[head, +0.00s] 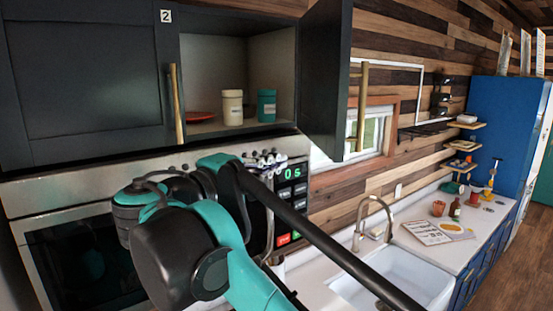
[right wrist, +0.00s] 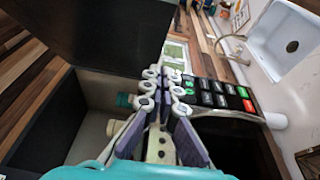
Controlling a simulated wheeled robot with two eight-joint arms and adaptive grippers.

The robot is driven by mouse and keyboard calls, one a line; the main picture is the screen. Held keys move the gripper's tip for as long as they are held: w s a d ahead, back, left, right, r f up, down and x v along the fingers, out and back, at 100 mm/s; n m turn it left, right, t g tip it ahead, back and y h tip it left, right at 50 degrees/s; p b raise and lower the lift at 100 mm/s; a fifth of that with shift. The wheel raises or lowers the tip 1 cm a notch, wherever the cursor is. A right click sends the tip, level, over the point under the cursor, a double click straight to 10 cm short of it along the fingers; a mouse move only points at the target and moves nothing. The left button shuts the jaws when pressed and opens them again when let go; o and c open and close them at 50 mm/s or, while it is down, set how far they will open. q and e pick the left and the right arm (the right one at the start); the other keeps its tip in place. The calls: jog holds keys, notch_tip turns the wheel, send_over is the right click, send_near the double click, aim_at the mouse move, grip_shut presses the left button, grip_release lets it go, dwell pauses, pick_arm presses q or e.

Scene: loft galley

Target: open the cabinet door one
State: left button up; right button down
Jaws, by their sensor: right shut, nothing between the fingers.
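The dark upper cabinet has its right-hand door (head: 326,75) swung out, with a gold bar handle (head: 362,108) on its outer face. No number is visible on that door. The cabinet interior (head: 215,75) is exposed. The left door (head: 85,80) is shut, carries a "2" label and has a gold handle (head: 176,105). My right gripper (head: 265,160) is below the cabinet opening, in front of the microwave's control panel, apart from both handles. In the right wrist view its fingers (right wrist: 164,82) are together and empty; the open door (right wrist: 95,35) is above them. My left gripper is not in view.
A white jar (head: 232,107), a teal jar (head: 267,105) and a red dish (head: 199,117) stand in the cabinet. The microwave's control panel (head: 291,200) is close behind my gripper. A white sink (head: 395,278) and counter lie to the right, with a blue fridge (head: 505,120) beyond.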

aim_at(324, 150)
jog(key=w+d, duration=0.1)
jog(key=d, duration=0.1)
jog(key=w+d+p, duration=0.1)
jog(key=w+d, duration=0.1)
jog(key=d, duration=0.1)
jog(key=w+d+p, duration=0.1)
jog(key=w+d, duration=0.1)
jog(key=shift+w+d, duration=0.2)
jog(key=shift+d, duration=0.05)
jog(key=shift+s+d, duration=0.15)
jog(key=shift+d, duration=0.25)
